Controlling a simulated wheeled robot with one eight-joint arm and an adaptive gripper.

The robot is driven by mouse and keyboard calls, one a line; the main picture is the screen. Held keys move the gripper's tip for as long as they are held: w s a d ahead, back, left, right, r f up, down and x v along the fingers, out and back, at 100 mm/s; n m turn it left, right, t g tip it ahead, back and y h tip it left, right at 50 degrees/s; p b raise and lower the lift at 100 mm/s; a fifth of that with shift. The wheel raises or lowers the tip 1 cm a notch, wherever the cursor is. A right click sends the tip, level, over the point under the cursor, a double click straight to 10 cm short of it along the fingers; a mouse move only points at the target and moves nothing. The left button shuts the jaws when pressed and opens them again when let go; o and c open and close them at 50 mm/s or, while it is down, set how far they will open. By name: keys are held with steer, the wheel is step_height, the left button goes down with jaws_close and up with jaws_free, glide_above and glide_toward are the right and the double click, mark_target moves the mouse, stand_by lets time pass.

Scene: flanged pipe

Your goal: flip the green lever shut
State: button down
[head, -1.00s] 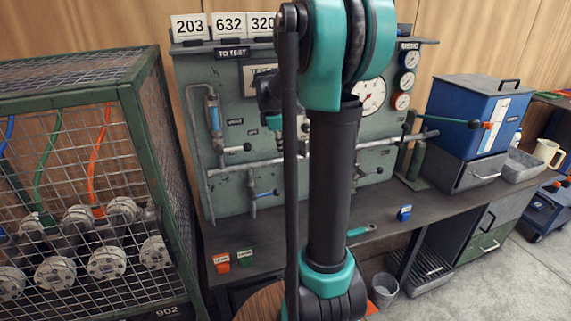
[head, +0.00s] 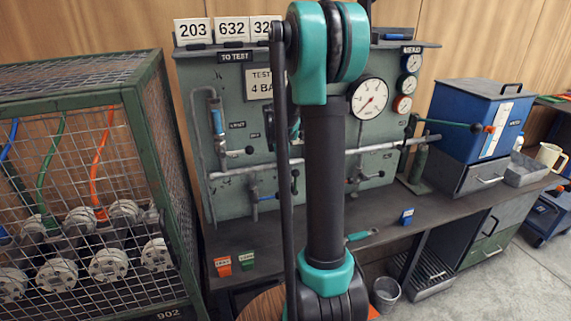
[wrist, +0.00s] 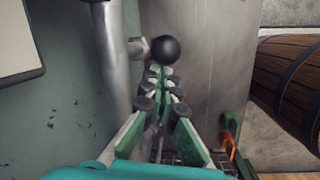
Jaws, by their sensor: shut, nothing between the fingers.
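A small dark-green-handled lever (head: 294,182) shows on the pipework of the grey-green panel (head: 228,110), just left of my arm in the head view. Its handle looks upright, but it is small and partly crowded by my arm. My gripper (wrist: 158,74) is shut and empty in the wrist view. A black ball knob (wrist: 166,51) on a metal stem lies just beyond its fingertips, beside a vertical pipe (wrist: 112,55). I cannot tell whether they touch, or whether this knob belongs to the green lever. My arm mostly hides the gripper in the head view.
A blue-handled lever (head: 267,197) is left of the green one. A pressure gauge (head: 369,98) is on the panel. A wire cage (head: 95,165) stands left, and a blue box (head: 478,112) right. The wrist view shows a barrel (wrist: 290,85) at right.

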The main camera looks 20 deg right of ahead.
steer(key=shift+d+f, duration=0.1)
steer(key=shift+f, duration=0.3)
steer(key=shift+d+r+y, duration=0.15)
steer(key=shift+d+y, duration=0.55)
steer(key=shift+d, duration=1.4)
steer(key=shift+r, duration=0.2)
step_height(320, 180, up, 12)
steer(key=s, duration=0.1)
steer(key=shift+a+f, duration=0.2)
steer(key=shift+a, duration=0.15)
steer(key=shift+s+a, duration=0.1)
